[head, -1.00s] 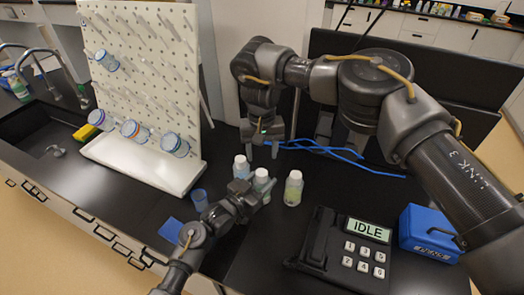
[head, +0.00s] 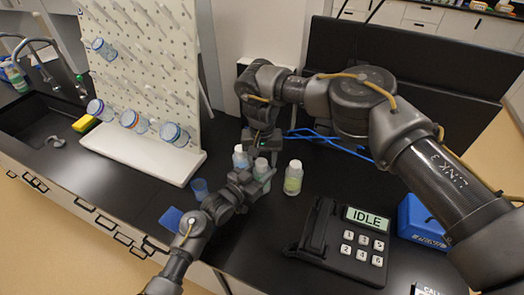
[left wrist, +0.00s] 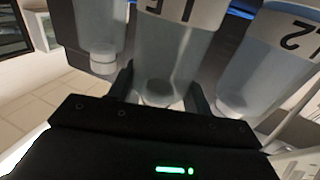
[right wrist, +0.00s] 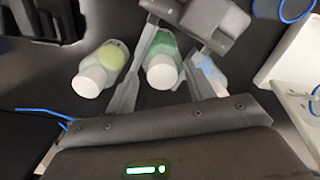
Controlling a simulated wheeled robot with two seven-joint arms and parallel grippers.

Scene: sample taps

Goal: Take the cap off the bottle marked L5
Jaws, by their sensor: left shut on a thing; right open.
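Three white-capped bottles stand close together on the black bench. The middle bottle (head: 264,176), with greenish contents, is between the fingers of my left gripper (left wrist: 160,95), which is shut on its body. Its label is partly cut off in the left wrist view, and I cannot read its number for sure. My right gripper (right wrist: 165,75) is open, pointing down from above. Its fingers lie either side of the middle bottle's white cap (right wrist: 161,74). The bluish bottle (head: 240,158) stands to the left in the head view, the yellow-green bottle (head: 293,178) to the right.
A white pegboard rack (head: 140,150) with several jars stands at the left. A small blue cup (head: 199,187) and a blue mat (head: 170,219) lie left of my left gripper. A keypad device (head: 340,240) reading IDLE and a blue box (head: 424,222) are at the right.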

